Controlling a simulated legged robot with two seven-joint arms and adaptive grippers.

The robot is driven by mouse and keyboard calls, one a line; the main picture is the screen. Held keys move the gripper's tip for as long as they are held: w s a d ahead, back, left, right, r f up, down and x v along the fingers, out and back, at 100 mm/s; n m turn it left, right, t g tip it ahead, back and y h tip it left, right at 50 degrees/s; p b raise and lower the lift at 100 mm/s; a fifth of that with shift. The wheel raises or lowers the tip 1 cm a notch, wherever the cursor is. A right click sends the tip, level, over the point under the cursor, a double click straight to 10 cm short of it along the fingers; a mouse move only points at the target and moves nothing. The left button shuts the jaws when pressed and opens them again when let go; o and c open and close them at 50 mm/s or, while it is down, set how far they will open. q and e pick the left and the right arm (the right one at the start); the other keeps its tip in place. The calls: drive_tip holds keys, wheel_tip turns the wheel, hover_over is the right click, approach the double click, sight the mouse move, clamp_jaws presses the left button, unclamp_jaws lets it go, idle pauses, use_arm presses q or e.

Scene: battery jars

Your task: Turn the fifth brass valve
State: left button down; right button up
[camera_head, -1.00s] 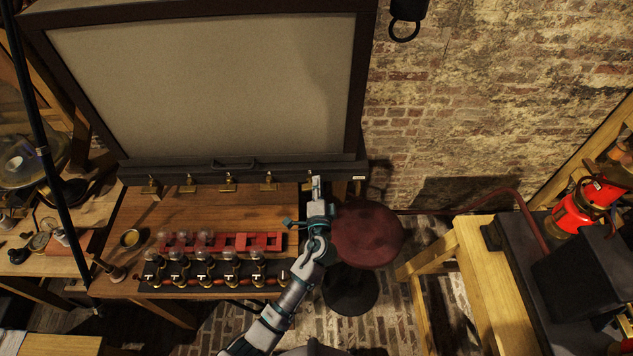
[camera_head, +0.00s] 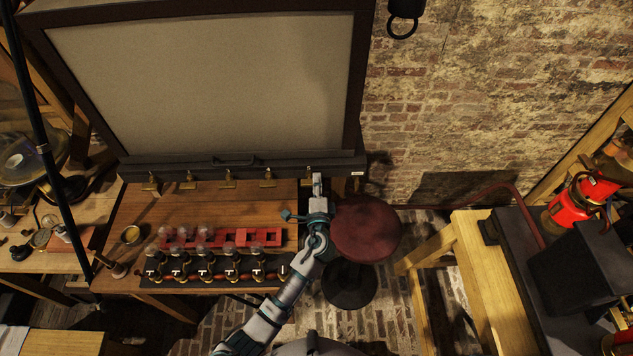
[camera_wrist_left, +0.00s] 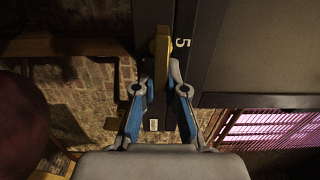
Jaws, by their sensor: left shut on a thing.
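The fifth brass valve (camera_wrist_left: 161,50) shows in the left wrist view beside a white number 5, on the dark rail (camera_head: 240,172) under the big framed panel. My left gripper (camera_wrist_left: 160,84) is shut on this valve, its blue-sided fingers on both sides of the brass. In the head view my left gripper (camera_head: 317,183) reaches the right part of the rail and hides most of that valve. Several other brass valves, one of them here (camera_head: 228,179), hang along the rail to the left. My right gripper is not in view.
A wooden bench (camera_head: 155,205) below the rail carries a red rack (camera_head: 238,236) and a row of small lamps and jars at its front. A round red stool (camera_head: 366,229) stands close to my left arm's right side.

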use_arm(q)
drive_tip(key=c, duration=1.2)
unclamp_jaws()
drive_tip(key=shift+d+f, duration=0.1)
drive_tip(key=shift+f, duration=0.25)
drive_tip(key=shift+d+r, duration=0.1)
drive_tip(key=s, duration=1.2)
drive_tip(key=shift+d, duration=0.1)
